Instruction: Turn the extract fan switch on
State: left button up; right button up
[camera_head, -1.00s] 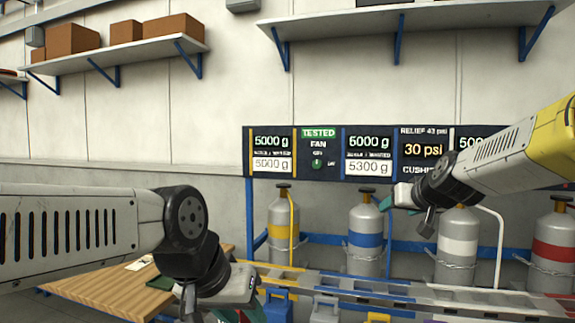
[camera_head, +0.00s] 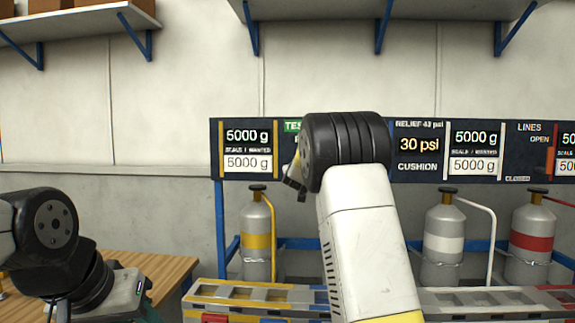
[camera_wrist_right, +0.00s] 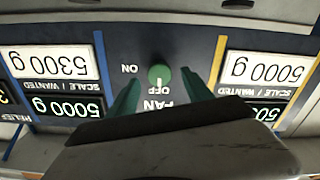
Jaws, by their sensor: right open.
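The extract fan switch is a round green knob (camera_wrist_right: 159,75) on the dark panel, seen upside down in the right wrist view. FAN and OFF are printed on one side of it and ON to its left. Its light mark points toward OFF. My right gripper (camera_wrist_right: 161,80) is open, with one green finger on either side of the knob; I cannot tell whether they touch it. In the head view my right arm hides the knob, and only part of the wrist and hand (camera_head: 294,177) shows. My left gripper (camera_head: 142,300) is low at the left, its fingertips unclear.
The panel also carries scale displays (camera_head: 248,149) and a 30 psi display (camera_head: 419,145). Below stand a yellow-banded cylinder (camera_head: 256,240), a white-banded one (camera_head: 443,235) and a red-banded one (camera_head: 531,240). A wooden table (camera_head: 150,266) is at lower left.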

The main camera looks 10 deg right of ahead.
jog(key=shift+x, duration=2.15)
jog(key=shift+c, duration=0.5)
grip_shut()
